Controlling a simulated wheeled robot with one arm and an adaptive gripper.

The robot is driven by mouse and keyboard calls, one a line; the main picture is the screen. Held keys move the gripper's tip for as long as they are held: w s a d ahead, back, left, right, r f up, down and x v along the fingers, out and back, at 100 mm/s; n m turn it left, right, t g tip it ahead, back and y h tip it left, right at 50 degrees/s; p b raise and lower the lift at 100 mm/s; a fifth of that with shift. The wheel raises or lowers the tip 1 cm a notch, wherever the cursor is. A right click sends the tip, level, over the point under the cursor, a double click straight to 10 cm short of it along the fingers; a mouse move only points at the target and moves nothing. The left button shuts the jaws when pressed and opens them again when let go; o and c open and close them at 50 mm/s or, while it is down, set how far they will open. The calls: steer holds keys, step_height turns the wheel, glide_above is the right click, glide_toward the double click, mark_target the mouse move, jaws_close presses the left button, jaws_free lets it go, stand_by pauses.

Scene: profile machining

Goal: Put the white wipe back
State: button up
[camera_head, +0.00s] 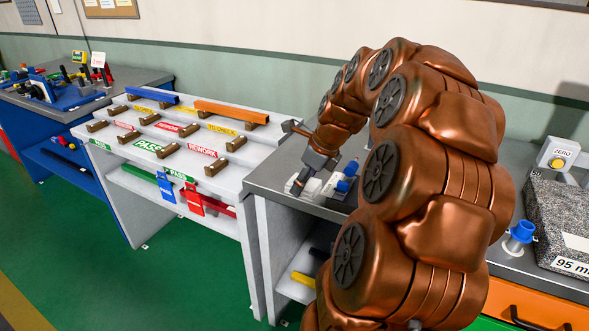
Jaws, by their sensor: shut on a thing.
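My gripper (299,187) points down over the grey bench top (268,178) just right of the white rack table. Its dark fingers are shut on a small white thing, which looks like the white wipe (312,188). The wipe is low, at or just above the bench top; I cannot tell whether it touches. The fingers hide part of it. Blue-and-white items (345,184) stand right beside it, partly behind my arm.
The white rack table (180,162) holds a blue bar (152,95) and an orange bar (231,111). My arm hides the middle of the bench.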

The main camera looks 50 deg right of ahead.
steer(key=w+d+p, duration=0.1)
steer(key=w+d, duration=0.1)
steer(key=w, duration=0.1)
steer(key=w+d, duration=0.2)
steer(key=w, duration=0.1)
steer(key=w+d+f+p, duration=0.1)
steer(key=w+d, duration=0.2)
steer(key=w, duration=0.1)
steer(key=shift+d+p, duration=0.1)
steer(key=shift+p, duration=0.2)
steer(key=shift+f+p, duration=0.5)
steer(key=shift+f, duration=1.3)
steer(key=shift+f, duration=0.15)
steer(key=o, duration=1.1)
steer(key=b+v, duration=0.2)
steer(key=v, duration=1)
steer(key=shift+b, duration=0.3)
